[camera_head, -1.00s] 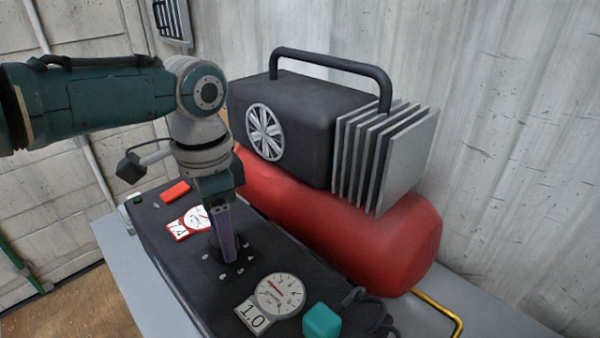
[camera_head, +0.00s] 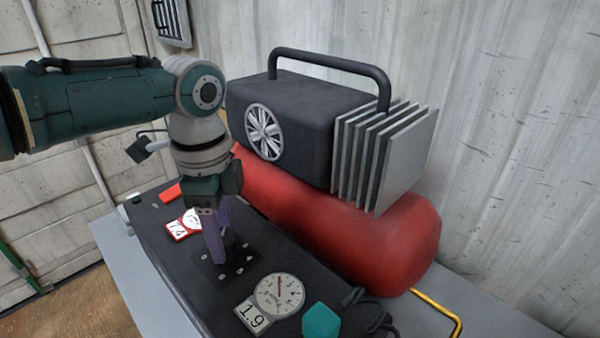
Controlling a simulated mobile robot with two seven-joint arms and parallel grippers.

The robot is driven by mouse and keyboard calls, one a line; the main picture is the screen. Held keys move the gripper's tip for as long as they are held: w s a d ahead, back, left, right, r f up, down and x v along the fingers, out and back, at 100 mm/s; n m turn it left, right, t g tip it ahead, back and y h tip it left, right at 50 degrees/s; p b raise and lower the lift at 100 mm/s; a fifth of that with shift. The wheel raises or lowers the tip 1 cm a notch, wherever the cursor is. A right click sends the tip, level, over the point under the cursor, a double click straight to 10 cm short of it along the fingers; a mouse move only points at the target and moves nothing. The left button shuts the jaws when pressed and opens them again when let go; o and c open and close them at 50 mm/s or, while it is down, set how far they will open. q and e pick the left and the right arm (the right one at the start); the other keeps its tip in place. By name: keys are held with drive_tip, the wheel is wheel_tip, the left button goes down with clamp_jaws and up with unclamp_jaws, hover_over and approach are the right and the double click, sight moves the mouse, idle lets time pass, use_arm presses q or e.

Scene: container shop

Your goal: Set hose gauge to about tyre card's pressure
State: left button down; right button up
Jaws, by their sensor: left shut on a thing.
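The round white hose gauge (camera_head: 280,293) is on the dark panel's near end; its red needle points nearly straight up. Its plate (camera_head: 252,314) reads 1.9. My left gripper (camera_head: 221,256) points down at the panel, its purple fingers shut on a dark knob (camera_head: 230,257) ringed by pale dots. The fingers hide most of the knob. A red-rimmed gauge (camera_head: 190,219) sits behind the fingers, partly covered; its plate seems to read 7.4. No tyre card can be made out. My right gripper is out of view.
The dark panel (camera_head: 180,262) lies on a grey bench (camera_head: 128,272). A red tank (camera_head: 370,242) with a black motor and grey fins stands behind it. A teal block (camera_head: 321,322) and black hose (camera_head: 375,310) are at the near end; a red block (camera_head: 170,193) at the far end.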

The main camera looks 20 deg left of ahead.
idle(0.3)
use_arm(q)
drive_tip(key=shift+c, duration=1.5)
unclamp_jaws()
wheel_tip(320, 180, up, 10)
drive_tip(key=p, duration=0.1)
